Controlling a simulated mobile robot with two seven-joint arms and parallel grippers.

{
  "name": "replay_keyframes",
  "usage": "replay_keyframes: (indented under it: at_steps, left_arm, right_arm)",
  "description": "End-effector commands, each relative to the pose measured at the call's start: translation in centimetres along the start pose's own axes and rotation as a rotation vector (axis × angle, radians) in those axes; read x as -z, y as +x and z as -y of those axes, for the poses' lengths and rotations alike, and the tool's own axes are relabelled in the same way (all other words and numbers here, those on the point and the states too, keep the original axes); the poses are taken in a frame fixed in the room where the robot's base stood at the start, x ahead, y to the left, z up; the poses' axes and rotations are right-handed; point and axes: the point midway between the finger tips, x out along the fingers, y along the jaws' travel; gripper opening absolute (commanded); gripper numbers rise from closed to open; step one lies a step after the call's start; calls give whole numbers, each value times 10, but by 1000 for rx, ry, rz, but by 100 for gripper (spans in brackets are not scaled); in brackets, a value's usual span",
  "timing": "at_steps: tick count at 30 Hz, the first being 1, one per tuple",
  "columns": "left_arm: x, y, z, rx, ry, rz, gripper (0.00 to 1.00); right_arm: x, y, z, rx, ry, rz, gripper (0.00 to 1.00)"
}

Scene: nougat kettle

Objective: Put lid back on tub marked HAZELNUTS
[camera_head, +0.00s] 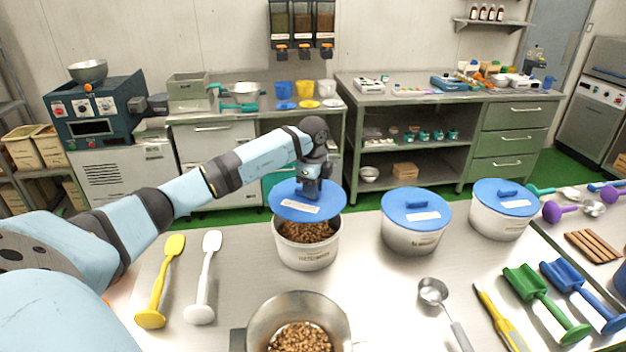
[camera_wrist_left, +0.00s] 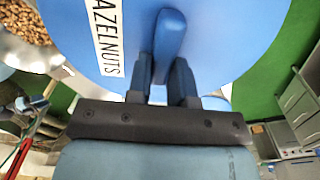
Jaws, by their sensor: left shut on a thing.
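The blue lid (camera_head: 290,201) is held above the open tub (camera_head: 306,252), tilted, with a gap at the front through which brown nuts show. The lid's label reads HAZELNUTS in the left wrist view (camera_wrist_left: 230,45), cut off at its first letter. My left gripper (camera_head: 310,188) is shut on the lid's handle (camera_wrist_left: 170,35), one finger on each side of it. The tub is white-grey and its front label is too small to read. Whether the lid's far edge touches the rim is hidden. My right gripper is not in view.
Two tubs with blue lids on, one in the middle (camera_head: 413,228) and one at the right (camera_head: 501,214), stand beside the open tub. A metal bowl of nuts (camera_head: 275,311) is in front. A yellow scoop (camera_head: 160,285), a white scoop (camera_head: 206,275) and a metal scoop (camera_head: 434,291) lie on the table.

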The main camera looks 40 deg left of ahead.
Motion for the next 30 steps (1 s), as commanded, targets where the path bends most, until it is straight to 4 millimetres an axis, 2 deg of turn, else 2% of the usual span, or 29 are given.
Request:
replay_keyframes:
  at_steps: [8, 22, 30]
  left_arm:
    - [-1, 10, 0, 0, -29, 0, 0]
    - [-2, 54, 0, 0, -26, 1, 0]
    - [-2, 67, 1, 0, -26, 0, 0]
  right_arm:
    - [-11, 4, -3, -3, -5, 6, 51]
    - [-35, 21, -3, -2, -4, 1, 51]
    - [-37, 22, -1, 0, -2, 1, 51]
